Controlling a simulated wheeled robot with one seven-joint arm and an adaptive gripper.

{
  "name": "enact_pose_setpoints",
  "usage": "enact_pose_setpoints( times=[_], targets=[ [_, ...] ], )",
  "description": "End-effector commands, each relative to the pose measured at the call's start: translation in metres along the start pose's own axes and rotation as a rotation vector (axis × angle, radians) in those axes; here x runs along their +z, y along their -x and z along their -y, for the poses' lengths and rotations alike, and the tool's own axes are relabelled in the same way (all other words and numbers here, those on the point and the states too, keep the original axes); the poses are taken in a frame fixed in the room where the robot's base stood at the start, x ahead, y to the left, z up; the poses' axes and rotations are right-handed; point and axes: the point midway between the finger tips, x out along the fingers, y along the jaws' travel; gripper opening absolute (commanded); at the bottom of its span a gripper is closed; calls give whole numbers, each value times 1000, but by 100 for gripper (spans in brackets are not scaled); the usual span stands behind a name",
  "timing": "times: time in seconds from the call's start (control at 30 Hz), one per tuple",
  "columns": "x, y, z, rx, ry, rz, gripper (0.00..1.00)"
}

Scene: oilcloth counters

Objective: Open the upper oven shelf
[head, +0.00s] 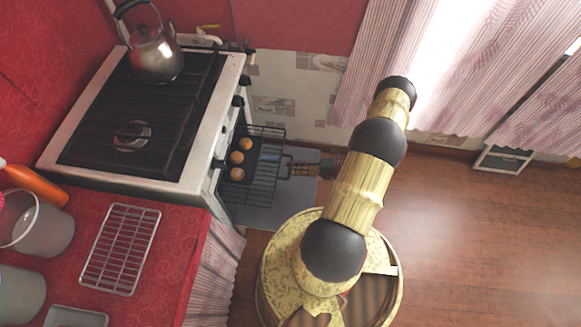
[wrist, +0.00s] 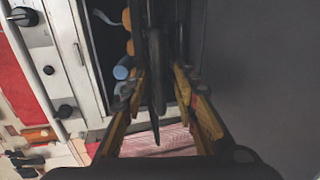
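The oven (head: 205,185) stands at the left with its front open. A dark wire shelf (head: 262,190) sticks out of it over the lowered grey door (head: 270,214). Several round orange-brown items (head: 240,158) and a blue item (head: 268,157) are on or near the shelf. My gripper (head: 292,168) is at the shelf's outer edge. In the wrist view, my gripper (wrist: 158,92) has its fingers on both sides of a dark bar (wrist: 156,65), which looks like part of the shelf. Firm contact with both fingers cannot be made out.
A kettle (head: 155,52) stands on the black stove top (head: 135,135). A red counter (head: 175,250) with a wire rack (head: 120,248) and a pot (head: 35,225) is at the lower left. Wooden floor (head: 470,235) to the right is clear.

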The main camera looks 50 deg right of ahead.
Motion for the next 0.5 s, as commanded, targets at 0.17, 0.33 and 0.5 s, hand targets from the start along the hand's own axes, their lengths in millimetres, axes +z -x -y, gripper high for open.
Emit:
enact_pose_setpoints(
  times=[0.17, 0.33, 0.5],
  targets=[
    [1, 38, 0, -1, 1, 6, 29],
    [1, 71, 0, -1, 0, 4, 29],
    [1, 92, 0, 0, 0, 3, 29]
  ],
)
